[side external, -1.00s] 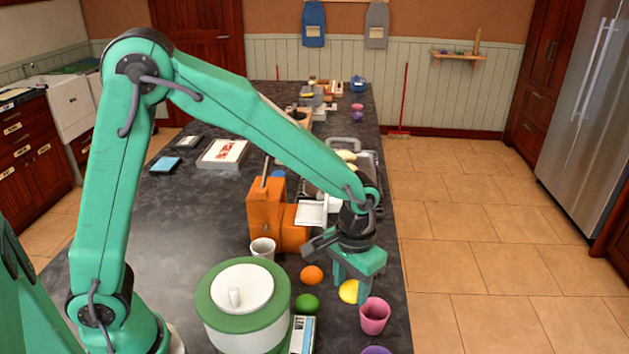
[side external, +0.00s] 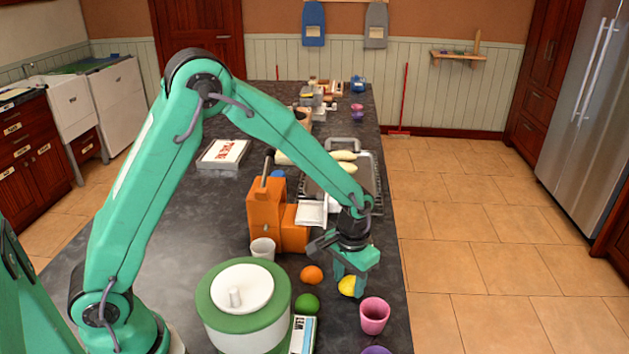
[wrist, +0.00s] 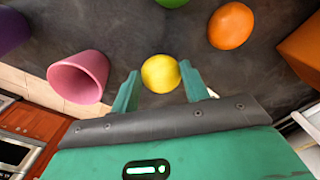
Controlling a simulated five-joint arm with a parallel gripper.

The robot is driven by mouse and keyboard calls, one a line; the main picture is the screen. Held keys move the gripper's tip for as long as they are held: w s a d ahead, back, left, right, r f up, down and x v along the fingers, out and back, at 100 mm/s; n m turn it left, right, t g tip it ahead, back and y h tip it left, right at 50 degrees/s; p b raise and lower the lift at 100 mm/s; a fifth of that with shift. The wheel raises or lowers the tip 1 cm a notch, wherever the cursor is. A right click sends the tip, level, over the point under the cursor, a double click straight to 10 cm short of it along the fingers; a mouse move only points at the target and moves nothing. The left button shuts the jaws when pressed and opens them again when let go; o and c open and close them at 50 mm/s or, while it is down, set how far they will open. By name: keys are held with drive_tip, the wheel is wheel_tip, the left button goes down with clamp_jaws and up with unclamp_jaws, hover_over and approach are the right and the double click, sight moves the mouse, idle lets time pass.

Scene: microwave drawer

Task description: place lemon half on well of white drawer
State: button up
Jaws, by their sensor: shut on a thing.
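The lemon half (side external: 346,286) is a round yellow piece low over or on the dark counter. In the wrist view the lemon half (wrist: 160,74) lies between the two green fingers of my gripper (wrist: 159,70). In the side view my gripper (side external: 352,288) points down and is shut on the lemon half, partly hiding it. A white, tray-like piece (side external: 312,213), perhaps the white drawer, juts from the orange machine (side external: 265,213), behind and left of my gripper. Its well cannot be made out clearly.
A pink cup (side external: 375,317) stands close in front of my gripper. An orange (side external: 312,275) and a green fruit (side external: 307,304) lie to its left. A white cup (side external: 263,248) and a green-and-white pot (side external: 243,323) stand further left. The counter's right edge is near.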

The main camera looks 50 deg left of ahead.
sight(350, 282)
drive_tip(key=shift+f, duration=0.8)
drive_tip(key=shift+f, duration=0.15)
drive_tip(key=o, duration=1)
drive_tip(key=shift+d+r, duration=0.1)
drive_tip(key=shift+r, duration=3.8)
